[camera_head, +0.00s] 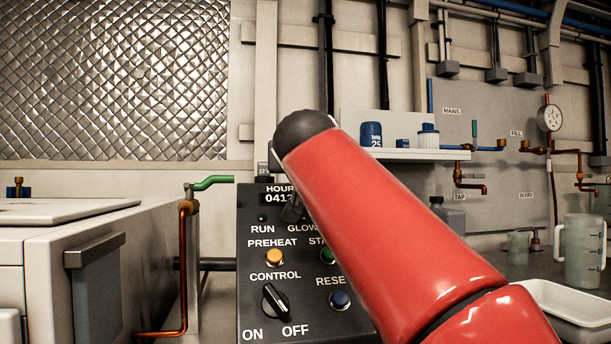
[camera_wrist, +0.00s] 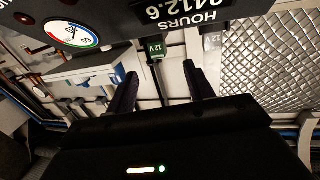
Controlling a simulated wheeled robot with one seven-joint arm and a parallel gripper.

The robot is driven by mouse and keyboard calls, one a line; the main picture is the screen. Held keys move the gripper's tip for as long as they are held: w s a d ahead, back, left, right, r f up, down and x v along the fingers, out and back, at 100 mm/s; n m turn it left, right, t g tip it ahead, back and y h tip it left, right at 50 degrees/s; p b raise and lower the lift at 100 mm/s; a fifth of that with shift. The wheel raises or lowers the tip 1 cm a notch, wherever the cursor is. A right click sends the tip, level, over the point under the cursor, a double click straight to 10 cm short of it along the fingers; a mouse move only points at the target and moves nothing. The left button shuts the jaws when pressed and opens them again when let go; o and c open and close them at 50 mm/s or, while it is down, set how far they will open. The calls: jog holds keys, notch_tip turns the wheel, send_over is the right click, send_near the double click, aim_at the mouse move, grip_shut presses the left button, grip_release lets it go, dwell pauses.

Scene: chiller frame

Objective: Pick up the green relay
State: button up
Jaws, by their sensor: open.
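The green relay (camera_wrist: 156,56) shows in the wrist view as a small dark green block marked 12V, just beyond the control panel's edge. My gripper (camera_wrist: 160,70) is open, with one dark finger on each side of the relay in the picture. The relay appears farther out than the fingertips, and I see no contact. In the head view my red arm covers the middle, and I cannot make out the relay there.
A grey block marked 12V (camera_wrist: 212,42) is right of the green relay in the wrist view. The black control panel (camera_head: 257,230) with knob and buttons stands close to my arm. A shelf (camera_head: 405,155) with containers is behind, and a white tray (camera_head: 545,290) lies at right.

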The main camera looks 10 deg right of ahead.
jog(key=p+x, duration=0.1)
jog(key=x, duration=0.2)
jog(key=p+x, duration=0.1)
jog(key=x, duration=0.3)
jog(key=shift+w+d+r, duration=0.1)
jog(key=shift+d+r, duration=0.1)
jog(key=shift+w+d+f+p, duration=0.15)
jog(key=shift+w+p, duration=0.15)
jog(key=shift+w, duration=0.2)
jog(key=c, duration=1.1)
